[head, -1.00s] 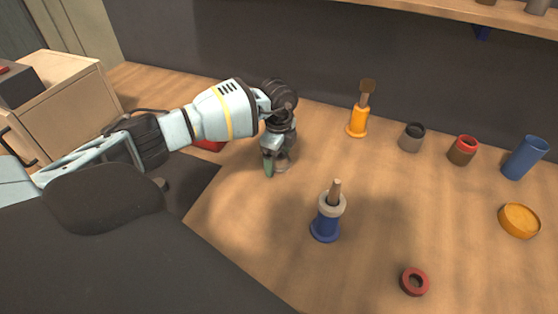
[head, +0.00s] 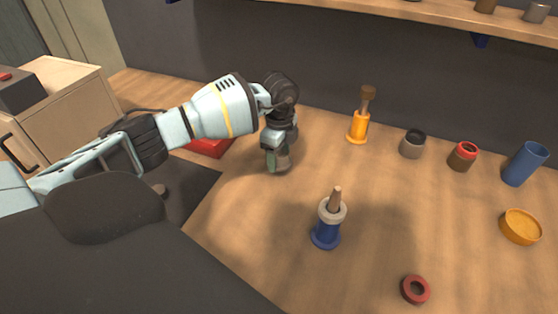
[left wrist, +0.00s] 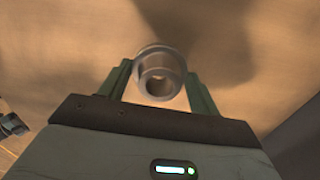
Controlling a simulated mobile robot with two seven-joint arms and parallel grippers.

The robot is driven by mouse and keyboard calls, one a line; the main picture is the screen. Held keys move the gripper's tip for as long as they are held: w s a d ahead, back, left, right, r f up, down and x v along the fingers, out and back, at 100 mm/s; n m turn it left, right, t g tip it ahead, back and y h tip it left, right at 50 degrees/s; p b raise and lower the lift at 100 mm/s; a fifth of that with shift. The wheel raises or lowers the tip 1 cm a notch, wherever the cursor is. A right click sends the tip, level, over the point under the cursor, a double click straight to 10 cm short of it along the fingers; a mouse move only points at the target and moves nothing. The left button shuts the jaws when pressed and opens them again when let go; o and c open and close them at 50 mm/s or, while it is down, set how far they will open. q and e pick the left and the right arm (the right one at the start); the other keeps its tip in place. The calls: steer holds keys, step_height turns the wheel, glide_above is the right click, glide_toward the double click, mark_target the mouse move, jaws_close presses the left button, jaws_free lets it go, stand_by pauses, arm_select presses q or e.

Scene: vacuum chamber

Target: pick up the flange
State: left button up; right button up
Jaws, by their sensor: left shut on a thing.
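The flange is a grey, ring-shaped part with a round bore. In the left wrist view the flange (left wrist: 160,82) sits between the two green fingers of my left gripper (left wrist: 157,76), which is shut on it. In the head view my left gripper (head: 277,160) points down over the wooden table, left of the blue-based post. The flange is small and partly hidden by the fingers there. It appears slightly above the table. My right gripper does not show.
A blue stand with a grey collar and wooden peg (head: 328,225) stands to the right. Behind are an orange stand (head: 358,128), a grey cup (head: 412,148), a brown-red cup (head: 463,157) and a blue cylinder (head: 524,165). A red ring (head: 415,290) and orange dish (head: 520,227) lie right.

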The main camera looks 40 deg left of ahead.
arm_select(q)
steer(key=s+d, duration=0.3)
steer(key=s, duration=0.1)
steer(key=s+d+r+p, duration=0.1)
steer(key=s+d, duration=0.1)
steer(key=s, duration=0.3)
steer(key=s+d, duration=0.3)
steer(key=s, duration=0.1)
steer(key=shift+s+d+r, duration=0.25)
steer(key=shift+d+r, duration=0.05)
steer(key=shift+r, duration=0.1)
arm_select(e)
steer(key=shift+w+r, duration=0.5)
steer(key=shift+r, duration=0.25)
